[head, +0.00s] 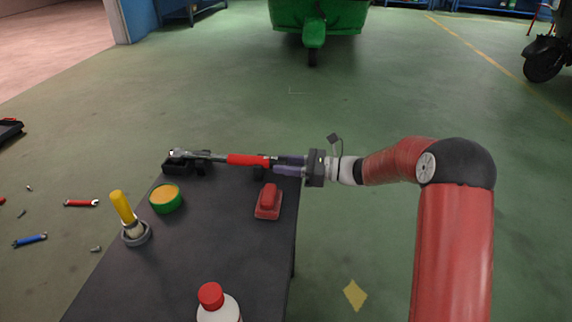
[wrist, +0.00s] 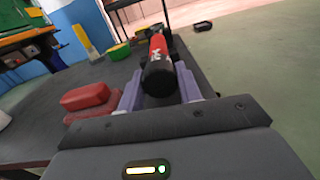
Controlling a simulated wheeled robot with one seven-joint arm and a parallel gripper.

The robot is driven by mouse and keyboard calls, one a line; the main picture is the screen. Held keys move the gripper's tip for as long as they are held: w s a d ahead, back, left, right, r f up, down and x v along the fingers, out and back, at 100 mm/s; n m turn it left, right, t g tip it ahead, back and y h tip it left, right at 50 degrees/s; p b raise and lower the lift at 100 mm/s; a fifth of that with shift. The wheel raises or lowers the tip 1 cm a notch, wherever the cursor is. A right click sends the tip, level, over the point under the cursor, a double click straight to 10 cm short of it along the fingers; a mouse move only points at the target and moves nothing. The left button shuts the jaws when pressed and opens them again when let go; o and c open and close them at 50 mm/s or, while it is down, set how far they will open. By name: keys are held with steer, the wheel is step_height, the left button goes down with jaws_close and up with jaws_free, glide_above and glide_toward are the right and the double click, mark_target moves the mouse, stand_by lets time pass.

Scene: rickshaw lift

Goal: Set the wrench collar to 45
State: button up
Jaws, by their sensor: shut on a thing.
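The torque wrench lies level along the far edge of the dark table, with a silver head and shaft at the left and a red handle (head: 248,160) at the right. Black holders (head: 178,164) support it. The wrench's black collar end (wrist: 158,78) points at me in the wrist view. My gripper (head: 277,164) comes from the right, in line with the wrench, its two purple fingers shut on the collar, one on each side. The fingers hide most of the collar in the head view. I cannot read any scale or number on it.
On the table (head: 215,240) stand a red block-like item (head: 269,201), a green-rimmed yellow tin (head: 166,198), a yellow-handled brush (head: 124,210) and a white bottle with a red cap (head: 212,296). Loose tools lie on the floor at left.

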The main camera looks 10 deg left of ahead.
steer(key=shift+f+b, duration=0.1)
steer(key=shift+b, duration=0.2)
steer(key=n+b, duration=0.4)
steer(key=shift+f+n, duration=0.2)
steer(key=shift+n, duration=0.2)
steer(key=n+b, duration=0.4)
steer(key=n, duration=0.1)
steer(key=shift+b, duration=0.4)
steer(key=shift+r+n+b, duration=0.15)
steer(key=shift+n+b, duration=0.65)
steer(key=shift+n, duration=0.1)
steer(key=shift+r, duration=0.1)
steer(key=o, duration=1)
